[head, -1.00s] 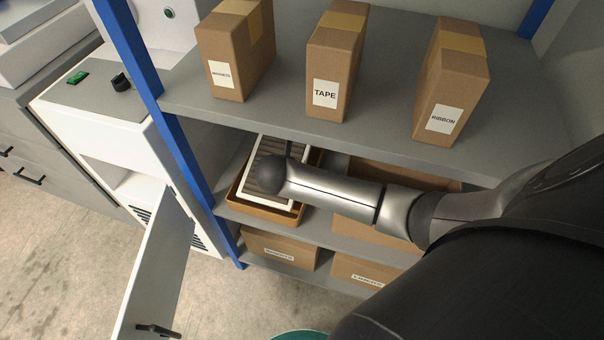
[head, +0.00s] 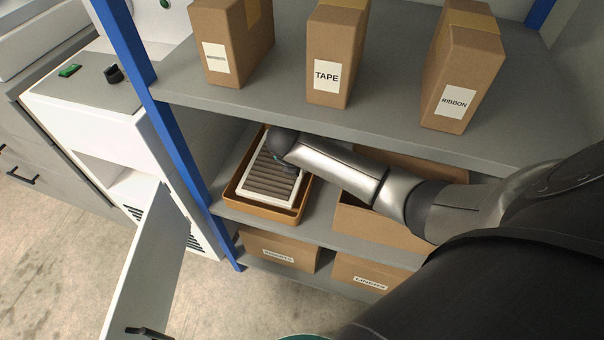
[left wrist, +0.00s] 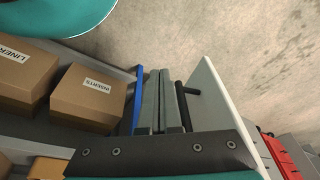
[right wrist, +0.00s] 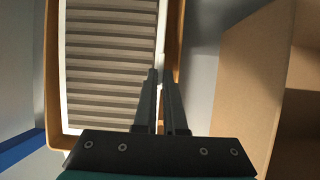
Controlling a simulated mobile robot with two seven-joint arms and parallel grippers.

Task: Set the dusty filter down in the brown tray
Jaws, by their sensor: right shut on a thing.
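The dusty filter (head: 271,180), a white frame with grey-brown pleats, lies within the outline of the brown tray (head: 270,211) on the middle shelf. Whether it rests fully on the tray floor I cannot tell. In the right wrist view the filter (right wrist: 110,60) sits inside the tray's rim (right wrist: 52,75). My right gripper (right wrist: 160,80) is shut on the filter's white frame edge, beside the tray's right rim. In the head view my right wrist hides the filter's back right corner. My left gripper (left wrist: 158,75) is shut and empty, away from the tray.
Above are a shelf with boxes, including the TAPE box (head: 326,75) and RIBBON box (head: 457,95). An open carton (head: 385,222) stands right of the tray. A blue post (head: 170,130) is at the left, with an open white cabinet door (head: 150,265) beyond it.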

